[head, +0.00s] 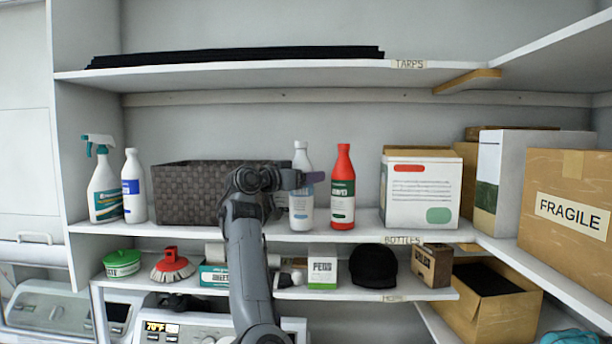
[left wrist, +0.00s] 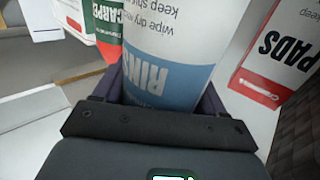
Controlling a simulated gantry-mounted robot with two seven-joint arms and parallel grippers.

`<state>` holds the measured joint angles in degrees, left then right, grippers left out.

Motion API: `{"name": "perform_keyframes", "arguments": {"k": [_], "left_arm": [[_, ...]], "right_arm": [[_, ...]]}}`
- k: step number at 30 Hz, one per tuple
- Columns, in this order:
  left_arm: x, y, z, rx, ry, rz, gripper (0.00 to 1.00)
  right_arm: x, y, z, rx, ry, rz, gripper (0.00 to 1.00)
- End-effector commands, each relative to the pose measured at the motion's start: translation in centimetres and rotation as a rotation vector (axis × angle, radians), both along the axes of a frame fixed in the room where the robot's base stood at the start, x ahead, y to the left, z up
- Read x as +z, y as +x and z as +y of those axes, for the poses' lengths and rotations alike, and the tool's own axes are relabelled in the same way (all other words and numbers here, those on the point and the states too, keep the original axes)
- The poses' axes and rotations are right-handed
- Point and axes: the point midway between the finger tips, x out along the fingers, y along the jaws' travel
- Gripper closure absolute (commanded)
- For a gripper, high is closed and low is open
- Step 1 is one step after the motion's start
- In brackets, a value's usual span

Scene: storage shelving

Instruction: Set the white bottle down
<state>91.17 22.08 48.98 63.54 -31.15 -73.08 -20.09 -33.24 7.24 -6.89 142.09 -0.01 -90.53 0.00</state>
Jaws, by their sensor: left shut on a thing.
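A white bottle (head: 301,214) with a blue label is upright over the middle shelf, just left of the red bottle (head: 343,185). Its base appears at shelf level; I cannot tell whether it touches. My left gripper (head: 308,179) is shut on its upper body from the front left. Another white bottle (head: 133,188) stands at the left beside a spray bottle (head: 104,190). My right gripper is not in view.
A dark woven basket (head: 190,195) stands left of the held bottle, partly behind my arm. A white carton (head: 420,190) stands right of the red bottle. The middle shelf (head: 360,236) has a narrow bare front strip. The tarps shelf (head: 250,76) is above.

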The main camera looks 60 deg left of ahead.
Motion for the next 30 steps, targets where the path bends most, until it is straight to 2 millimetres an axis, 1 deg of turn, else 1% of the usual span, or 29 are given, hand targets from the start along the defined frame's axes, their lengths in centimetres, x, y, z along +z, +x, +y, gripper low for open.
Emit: {"name": "perform_keyframes", "arguments": {"k": [10, 15, 16, 20, 21, 30], "left_arm": [[-0.30, -0.13, 0.03, 0.002, 0.001, -0.003, 1.00], [-0.73, -0.13, 0.03, 0.002, 0.001, -0.003, 1.00], [-0.75, -0.07, 0.03, 0.001, 0.000, 0.000, 0.26], [-0.70, -0.06, 0.02, 0.001, 0.000, 0.000, 0.06], [-0.70, -0.06, 0.02, 0.001, 0.000, 0.000, 0.04], [-0.55, -0.06, 0.02, 0.001, 0.000, 0.000, 0.04]], "right_arm": [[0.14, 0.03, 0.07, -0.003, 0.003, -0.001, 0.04], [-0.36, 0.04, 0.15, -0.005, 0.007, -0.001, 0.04], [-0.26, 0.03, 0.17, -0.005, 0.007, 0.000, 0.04], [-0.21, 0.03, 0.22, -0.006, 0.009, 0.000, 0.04], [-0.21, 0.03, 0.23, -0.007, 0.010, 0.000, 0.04], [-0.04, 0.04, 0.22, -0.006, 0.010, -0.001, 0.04]]}}
